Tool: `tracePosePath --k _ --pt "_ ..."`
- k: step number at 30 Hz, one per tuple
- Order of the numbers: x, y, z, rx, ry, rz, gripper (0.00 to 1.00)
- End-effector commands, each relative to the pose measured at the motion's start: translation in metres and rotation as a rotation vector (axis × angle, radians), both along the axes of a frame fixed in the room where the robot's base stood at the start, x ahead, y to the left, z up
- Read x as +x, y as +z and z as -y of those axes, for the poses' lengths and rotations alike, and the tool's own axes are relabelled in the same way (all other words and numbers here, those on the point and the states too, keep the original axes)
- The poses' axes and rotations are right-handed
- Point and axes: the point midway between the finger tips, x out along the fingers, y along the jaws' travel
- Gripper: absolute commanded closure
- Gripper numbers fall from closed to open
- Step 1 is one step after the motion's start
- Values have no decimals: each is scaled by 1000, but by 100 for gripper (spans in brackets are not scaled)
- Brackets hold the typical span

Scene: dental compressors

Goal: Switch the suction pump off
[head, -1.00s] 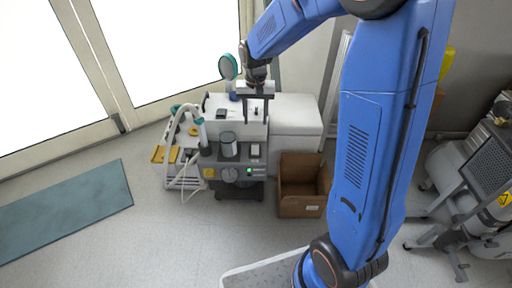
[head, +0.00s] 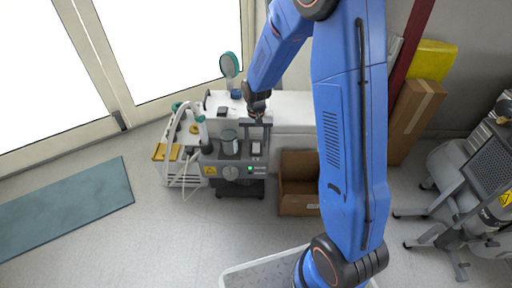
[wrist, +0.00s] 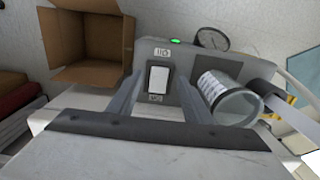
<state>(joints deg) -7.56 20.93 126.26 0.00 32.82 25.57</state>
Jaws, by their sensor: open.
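The suction pump (head: 232,186) is a grey unit low in front of a white cabinet. Its front has a lit green lamp (head: 250,168), which also shows in the wrist view (wrist: 175,41). A white rocker switch (wrist: 158,78) sits in a dark frame on its top, with small marks above and below it. I cannot tell which way the rocker is tilted. My gripper (head: 256,129) is open and empty above the switch. In the wrist view its two fingers stand on either side of the switch, apart from it as far as I can tell.
A clear jar (wrist: 236,102) stands on the pump close beside one finger. A round gauge (wrist: 212,40) is near the lamp. An open cardboard box (head: 299,204) stands right of the pump. Hoses (head: 182,167) hang at its left.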

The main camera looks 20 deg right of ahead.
Motion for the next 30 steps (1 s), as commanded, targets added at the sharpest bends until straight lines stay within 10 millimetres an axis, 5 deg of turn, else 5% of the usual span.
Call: tracePosePath --k 7,20,25,30 --pt "-1 -30 0 0 0 -2 55" --pt "0 -37 0 0 0 0 55" --pt "0 -37 0 0 0 0 93" --pt "0 -37 0 1 -1 -7 96"
